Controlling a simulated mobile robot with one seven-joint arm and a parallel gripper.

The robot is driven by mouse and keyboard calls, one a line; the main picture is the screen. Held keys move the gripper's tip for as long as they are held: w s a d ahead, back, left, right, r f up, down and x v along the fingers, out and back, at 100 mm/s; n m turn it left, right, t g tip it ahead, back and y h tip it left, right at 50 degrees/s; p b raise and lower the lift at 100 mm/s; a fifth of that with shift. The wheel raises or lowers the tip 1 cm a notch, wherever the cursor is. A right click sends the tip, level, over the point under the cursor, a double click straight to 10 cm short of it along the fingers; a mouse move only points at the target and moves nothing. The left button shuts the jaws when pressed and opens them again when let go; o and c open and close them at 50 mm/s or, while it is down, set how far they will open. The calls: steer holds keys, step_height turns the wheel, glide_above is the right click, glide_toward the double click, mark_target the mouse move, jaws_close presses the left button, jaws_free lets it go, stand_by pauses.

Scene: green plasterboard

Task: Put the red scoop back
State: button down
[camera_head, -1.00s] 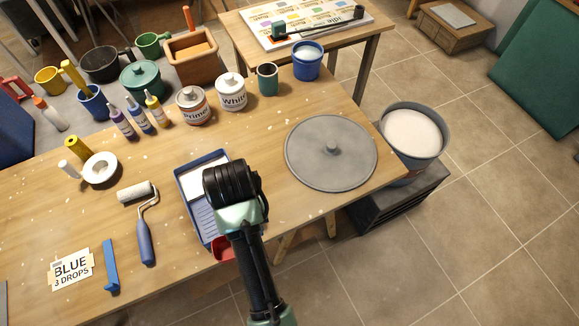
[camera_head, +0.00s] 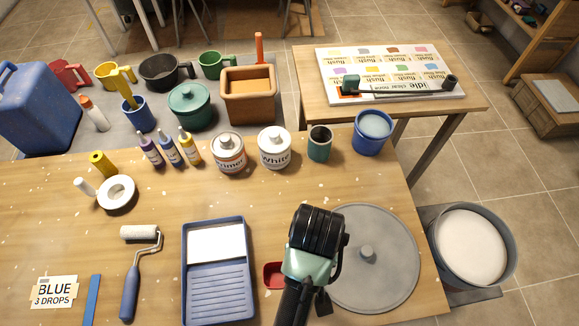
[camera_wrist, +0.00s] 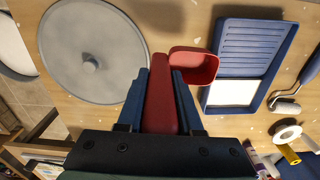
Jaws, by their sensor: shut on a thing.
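The red scoop (camera_head: 272,275) shows in part in the head view, just left of my wrist, between the blue paint tray and the round grey lid. In the wrist view its bowl (camera_wrist: 196,65) sits at the fingertips' upper right, and its handle runs between the fingers. My gripper (camera_wrist: 161,80) is shut on that handle. In the head view, my arm hides the handle and most of the fingers. The scoop appears held above the table; the exact height cannot be told.
The paint tray (camera_head: 217,271) lies left of the scoop; the grey lid (camera_head: 390,262) lies right. A bucket of white material (camera_head: 508,262) stands beyond the table's right edge. Paint cans (camera_head: 229,157), a blue cup (camera_head: 372,137) and bottles line the back. Bare wood (camera_head: 300,190) lies between.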

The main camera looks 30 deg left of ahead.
steer(key=f, duration=0.5)
steer(key=shift+a+f+p, duration=0.15)
steer(key=shift+a+p, duration=0.15)
steer(key=shift+p, duration=0.05)
steer(key=shift+f, duration=2.35)
steer(key=shift+f, duration=0.2)
steer(key=c, duration=0.6)
jaws_free()
steer(key=shift+o, duration=0.2)
steer(key=shift+r, duration=0.1)
